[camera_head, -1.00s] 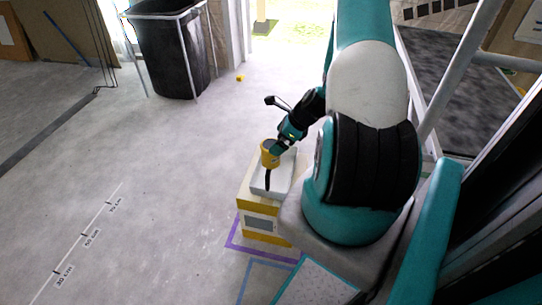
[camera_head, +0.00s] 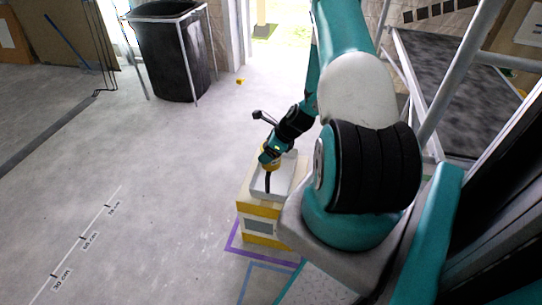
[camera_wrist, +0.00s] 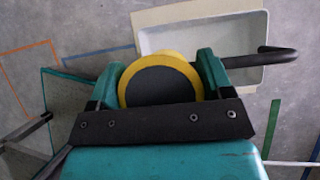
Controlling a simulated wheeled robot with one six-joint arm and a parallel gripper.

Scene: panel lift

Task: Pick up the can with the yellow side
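The can (camera_wrist: 160,58) has a yellow side and rim around a dark round end. In the wrist view it fills the space between the two teal fingers of my gripper (camera_wrist: 160,80). The fingers lie on either side of it, and no clear gap shows, but firm contact cannot be made out. In the head view my gripper (camera_head: 269,153) covers the upper part of the can (camera_head: 267,166), over the far left part of a pale tray (camera_head: 291,167). The can's underside is hidden.
The tray sits on a yellow and cream box (camera_head: 262,226) on the grey floor. A black curved rod (camera_wrist: 272,54) shows beside the can. A black bin (camera_head: 172,55) stands far back. White rails (camera_head: 452,85) are at right.

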